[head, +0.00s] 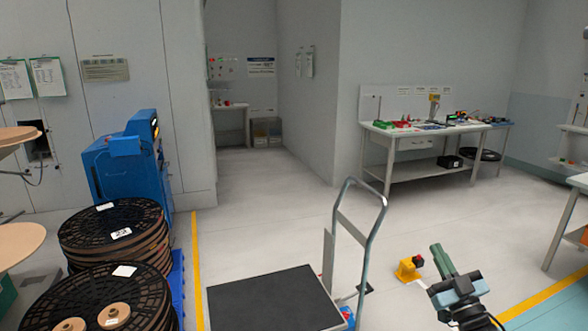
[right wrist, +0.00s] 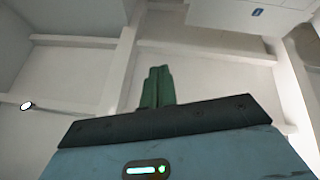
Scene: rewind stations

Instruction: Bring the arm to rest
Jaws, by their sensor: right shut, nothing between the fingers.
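My right gripper (head: 441,260) is at the lower right of the head view, its green fingers pointing up. In the right wrist view the two green fingers (right wrist: 157,87) are together with nothing between them. My left gripper is not in the head view.
A platform cart (head: 270,300) with a grey handle stands at bottom centre. Stacked black reels (head: 110,226) and a blue machine (head: 130,165) are at left. A yellow device (head: 408,269) lies on the floor. A workbench (head: 410,133) stands at the back. The middle floor is clear.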

